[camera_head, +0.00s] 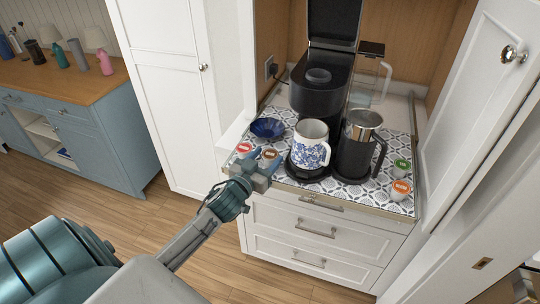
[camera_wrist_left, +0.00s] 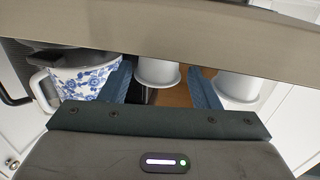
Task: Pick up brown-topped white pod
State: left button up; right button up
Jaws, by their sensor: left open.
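The brown-topped white pod (camera_head: 269,154) stands on the patterned mat near the front left edge of the pull-out shelf, left of the floral mug. My left gripper (camera_head: 262,169) is open at the shelf's front edge, right by this pod and partly covering it. In the left wrist view, a white pod body (camera_wrist_left: 157,72) shows between the two open fingers (camera_wrist_left: 160,88); its top is hidden by the shelf edge, and from its place beside the mug it appears to be the brown-topped one. I cannot tell whether the fingers touch it. My right gripper is not in view.
A red-topped pod (camera_head: 244,148) stands close left; its body shows in the wrist view (camera_wrist_left: 238,87). The blue-and-white mug (camera_head: 310,152) is close right. A blue bowl (camera_head: 267,128), French press (camera_head: 355,150), coffee machine (camera_head: 318,92), green-topped pod (camera_head: 402,167) and orange-topped pod (camera_head: 400,189) are nearby.

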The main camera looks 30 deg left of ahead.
aim_at(273, 150)
pick_arm(q)
jog(key=w+p, duration=0.2)
jog(key=w, duration=0.1)
jog(key=shift+w+d+r, duration=0.1)
jog(key=shift+w+r, duration=0.1)
jog(key=shift+w+f, duration=0.15)
jog(key=shift+w, duration=0.2)
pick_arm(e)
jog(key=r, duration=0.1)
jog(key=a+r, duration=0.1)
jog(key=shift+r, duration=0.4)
pick_arm(q)
jog(key=c, duration=0.7)
jog(key=shift+c, duration=0.2)
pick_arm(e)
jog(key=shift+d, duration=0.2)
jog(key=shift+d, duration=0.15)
